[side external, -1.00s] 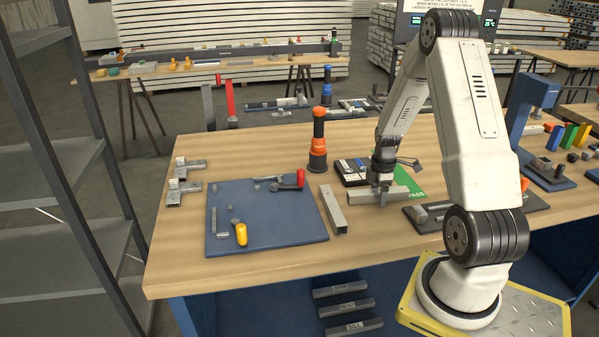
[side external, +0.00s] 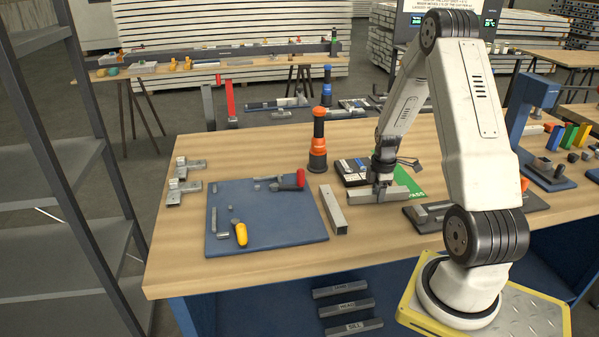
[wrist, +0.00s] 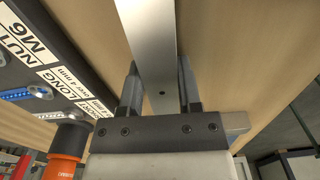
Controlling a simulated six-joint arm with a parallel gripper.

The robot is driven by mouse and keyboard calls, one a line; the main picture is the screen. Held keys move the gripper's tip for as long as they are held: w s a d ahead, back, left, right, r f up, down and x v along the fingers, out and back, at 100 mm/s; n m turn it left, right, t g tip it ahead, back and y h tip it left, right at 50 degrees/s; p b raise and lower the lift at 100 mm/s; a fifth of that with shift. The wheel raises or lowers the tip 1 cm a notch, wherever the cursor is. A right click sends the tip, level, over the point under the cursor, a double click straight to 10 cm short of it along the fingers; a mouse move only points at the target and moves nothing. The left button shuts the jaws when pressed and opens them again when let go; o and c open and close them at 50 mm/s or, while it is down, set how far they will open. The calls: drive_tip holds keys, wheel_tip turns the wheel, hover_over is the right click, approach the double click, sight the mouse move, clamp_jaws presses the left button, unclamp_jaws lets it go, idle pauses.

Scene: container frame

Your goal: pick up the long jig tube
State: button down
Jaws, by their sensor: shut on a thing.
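A straight grey metal tube, taken as the long jig tube (side external: 359,197), lies low at the table top in the side view, left of the green plate. My gripper (side external: 384,191) is above it with its fingers down around it. In the wrist view the tube (wrist: 150,40) runs up between the two fingers of my gripper (wrist: 160,78), which is shut on it. I cannot tell whether the tube touches the table. Its part beneath my gripper is hidden.
A second grey tube (side external: 333,211) lies just left of the held one. The blue mat (side external: 280,237) carries clamps and small parts. The green plate (side external: 408,180) is close on the right.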

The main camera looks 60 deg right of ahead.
drive_tip(key=shift+r, duration=0.15)
drive_tip(key=shift+r, duration=0.8)
drive_tip(key=s+a+r, duration=0.9)
drive_tip(key=s+r, duration=0.1)
drive_tip(key=r, duration=0.1)
drive_tip(key=shift+s+a, duration=0.15)
drive_tip(key=shift+s, duration=0.05)
idle(0.4)
